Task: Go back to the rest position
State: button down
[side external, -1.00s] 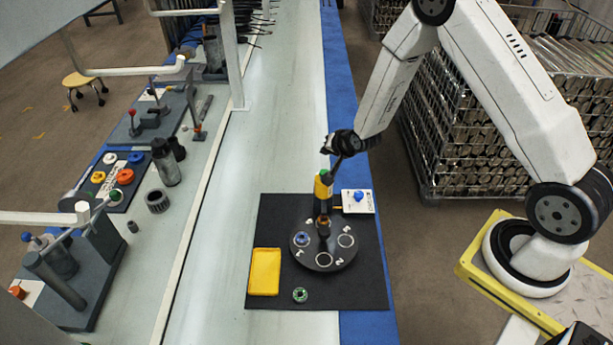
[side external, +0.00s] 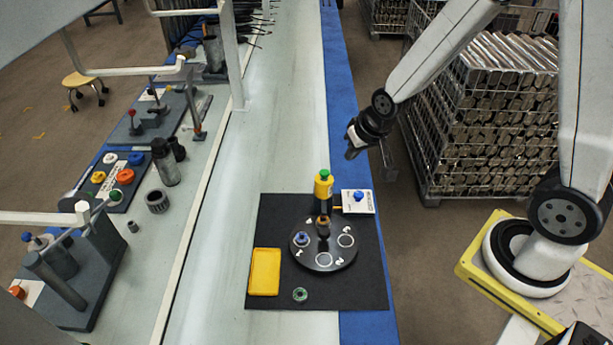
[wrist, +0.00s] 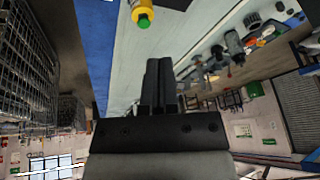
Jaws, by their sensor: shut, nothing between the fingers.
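My gripper (side external: 387,160) is shut and empty. It hangs in the air at the right of the bench, above and to the right of the black mat, apart from everything on it. In the wrist view its fingers (wrist: 160,75) stand together. The yellow cylinder with the green top (side external: 323,186) stands upright on the mat behind the round black turntable (side external: 322,262); its top also shows in the wrist view (wrist: 143,14). The turntable carries a blue piece (side external: 302,238) and a pump part (side external: 323,226). A green ring (side external: 300,294) lies on the mat.
A yellow tray (side external: 265,271) lies on the black mat (side external: 370,285). A white box with a blue button (side external: 358,201) is at the mat's right edge. A wire cage of metal tubes (side external: 490,130) stands behind. Fixtures (side external: 75,255) line the left bench. The central bench is largely clear.

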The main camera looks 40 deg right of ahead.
jog(key=s+a+r+n+g, duration=0.2)
jog(key=s+r+n, duration=0.1)
jog(key=s, duration=0.6)
jog(key=c, duration=1.3)
grip_release()
jog(key=shift+w, duration=0.1)
